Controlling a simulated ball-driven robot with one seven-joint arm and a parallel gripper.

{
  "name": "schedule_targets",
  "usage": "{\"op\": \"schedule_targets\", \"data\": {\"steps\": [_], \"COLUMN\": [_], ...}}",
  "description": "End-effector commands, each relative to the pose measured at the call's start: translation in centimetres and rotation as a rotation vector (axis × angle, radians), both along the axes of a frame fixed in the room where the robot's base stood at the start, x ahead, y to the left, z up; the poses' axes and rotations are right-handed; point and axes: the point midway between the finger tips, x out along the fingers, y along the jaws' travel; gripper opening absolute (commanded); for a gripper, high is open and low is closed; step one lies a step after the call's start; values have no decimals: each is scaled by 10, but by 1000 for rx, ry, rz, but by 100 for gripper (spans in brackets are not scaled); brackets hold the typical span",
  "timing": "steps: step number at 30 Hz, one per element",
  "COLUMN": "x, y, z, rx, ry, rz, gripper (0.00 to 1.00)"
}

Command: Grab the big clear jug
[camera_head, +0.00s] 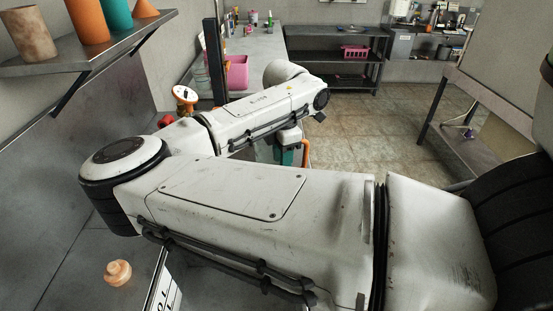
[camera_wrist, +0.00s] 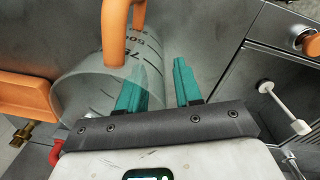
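The big clear jug (camera_wrist: 84,92) fills the left middle of the wrist view. It is see-through, with dark measuring marks and numbers on its wall. My gripper (camera_wrist: 160,76) has two teal fingers spread apart. The left finger overlaps the jug's right side, and the right finger is just beyond the jug's edge. I cannot tell whether the jug's wall is between the fingers or whether they touch it. In the head view my arm covers much of the middle, and I cannot make out the jug clearly there.
In the wrist view, an orange bar (camera_wrist: 116,30) crosses above the jug, and an orange block (camera_wrist: 25,92) is at left. In the head view, a wall shelf (camera_head: 100,50) with cups is at upper left. A pink bin (camera_head: 237,73) stands on the back counter. Floor is open at right.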

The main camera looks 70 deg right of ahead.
Motion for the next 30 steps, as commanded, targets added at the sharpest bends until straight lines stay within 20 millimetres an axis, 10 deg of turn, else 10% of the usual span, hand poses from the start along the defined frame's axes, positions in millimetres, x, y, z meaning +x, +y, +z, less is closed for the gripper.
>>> {"op": "schedule_targets", "data": {"steps": [10, 21, 30], "x": [0, 0, 0], "y": [0, 0, 0], "z": [-9, -9, -9], "rx": [-1, -1, -1], "ry": [0, 0, 0], "rz": [0, 0, 0], "gripper": [34, 0, 0]}}
